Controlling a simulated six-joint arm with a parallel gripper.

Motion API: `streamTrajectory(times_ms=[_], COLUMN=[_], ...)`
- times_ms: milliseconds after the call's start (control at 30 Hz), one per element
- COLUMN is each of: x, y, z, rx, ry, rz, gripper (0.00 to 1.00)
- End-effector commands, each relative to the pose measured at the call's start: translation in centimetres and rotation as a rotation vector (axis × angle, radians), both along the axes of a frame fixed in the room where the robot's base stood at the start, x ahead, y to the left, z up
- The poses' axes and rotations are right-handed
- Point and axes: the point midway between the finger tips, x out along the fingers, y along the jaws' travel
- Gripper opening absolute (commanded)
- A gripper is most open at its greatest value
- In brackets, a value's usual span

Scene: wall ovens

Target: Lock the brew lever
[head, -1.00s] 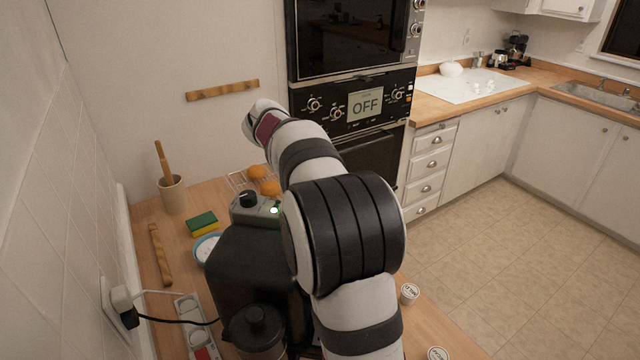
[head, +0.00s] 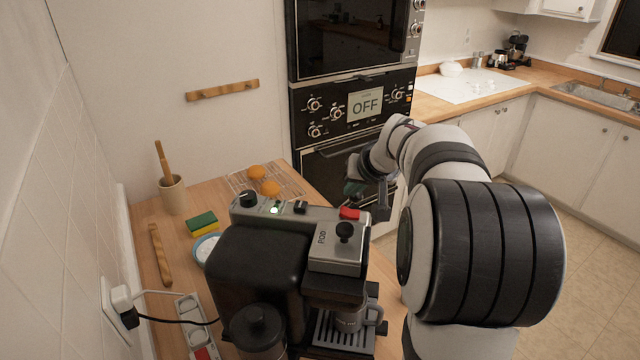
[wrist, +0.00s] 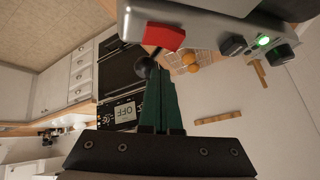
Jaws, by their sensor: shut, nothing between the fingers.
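The black and grey coffee machine (head: 262,265) stands on the wooden counter. A black ball knob (head: 345,231), likely the brew lever's handle, stands on its grey plate marked POD, just in front of a red tab (head: 349,213). My gripper (head: 353,186) is beyond the machine's top right edge, past the red tab. In the wrist view its green fingers (wrist: 162,98) are shut and empty. Their tips appear close to a black ball (wrist: 145,66) and below the red tab (wrist: 165,37); contact is unclear. The lever's shaft and latch are not clear.
A grey mug (head: 346,319) sits on the machine's drip tray. The wall oven (head: 360,105) stands beyond. A sponge (head: 202,223), a bowl and a power strip (head: 193,322) are at left.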

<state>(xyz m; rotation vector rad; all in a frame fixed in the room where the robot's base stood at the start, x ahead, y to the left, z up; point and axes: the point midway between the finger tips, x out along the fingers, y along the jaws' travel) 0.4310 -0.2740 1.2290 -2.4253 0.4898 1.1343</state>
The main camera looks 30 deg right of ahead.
Motion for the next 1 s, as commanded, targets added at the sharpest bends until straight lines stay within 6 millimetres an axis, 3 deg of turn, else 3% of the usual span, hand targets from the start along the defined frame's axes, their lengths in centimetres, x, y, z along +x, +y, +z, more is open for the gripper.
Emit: streamTrajectory(times_ms=[267, 1000], x=[-1.5, -2.6], y=[-1.6, -2.7], z=[-1.2, -2.7], rx=[0.172, 0.163], ry=[-0.153, -0.149], rz=[-0.005, 0.003], gripper=[0.0, 0.0])
